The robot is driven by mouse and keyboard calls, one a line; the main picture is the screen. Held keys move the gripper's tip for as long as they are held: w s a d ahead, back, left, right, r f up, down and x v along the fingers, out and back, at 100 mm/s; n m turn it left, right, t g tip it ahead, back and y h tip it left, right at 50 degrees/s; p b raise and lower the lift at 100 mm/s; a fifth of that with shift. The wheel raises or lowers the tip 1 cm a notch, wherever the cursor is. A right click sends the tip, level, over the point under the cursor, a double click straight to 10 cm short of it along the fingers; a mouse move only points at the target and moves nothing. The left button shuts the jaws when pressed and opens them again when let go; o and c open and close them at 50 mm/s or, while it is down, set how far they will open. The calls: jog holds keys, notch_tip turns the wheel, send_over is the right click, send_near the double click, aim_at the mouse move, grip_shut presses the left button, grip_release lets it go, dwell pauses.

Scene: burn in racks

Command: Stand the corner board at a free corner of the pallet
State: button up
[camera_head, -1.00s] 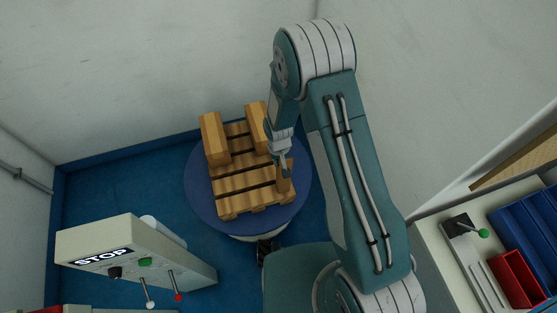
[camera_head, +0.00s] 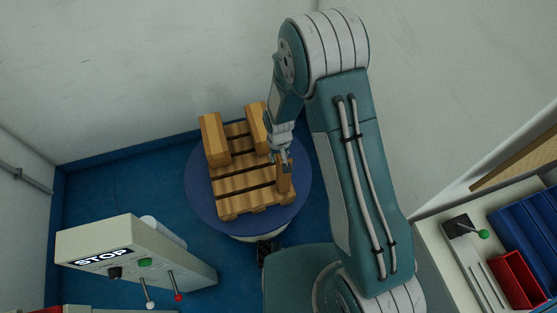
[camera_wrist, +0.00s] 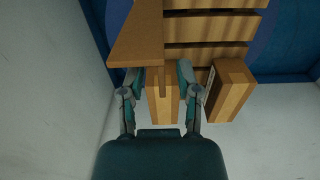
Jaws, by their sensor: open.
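The pallet (camera_head: 243,183) lies on a blue round turntable. A wooden corner board (camera_head: 284,180) stands upright at its near right corner; it looms at the upper left of the wrist view (camera_wrist: 137,38). My gripper (camera_head: 282,158) is just above and behind this board, with jaws open. In the wrist view my fingers (camera_wrist: 160,72) are spread on either side of the board's thin edge; I cannot tell whether they touch it. The near left corner is bare.
The blue turntable (camera_head: 200,195) has a bare rim around the pallet. A STOP control box (camera_head: 135,255) with levers stands at the lower left. A bench with a red bin (camera_head: 515,280) and blue bins (camera_head: 530,225) is at the right. Grey walls enclose the back.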

notch_tip(320, 180, up, 9)
jog(key=shift+f, duration=0.1)
jog(key=s+d+r+m+t, duration=0.1)
jog(key=s+d+r, duration=0.25)
jog(key=r, duration=0.65)
jog(key=s+d+r+m+t, duration=0.15)
jog(key=d+r, duration=0.35)
jog(key=r, duration=0.5)
jog(key=s+d+r+t, duration=0.1)
jog(key=s+d+r, duration=0.2)
jog(key=s+r, duration=0.2)
jog(key=s+d+r+t, duration=0.2)
jog(key=s+d+r, duration=0.1)
jog(key=s, duration=0.5)
jog(key=shift+s+r+m, duration=0.35)
jog(key=shift+r, duration=0.5)
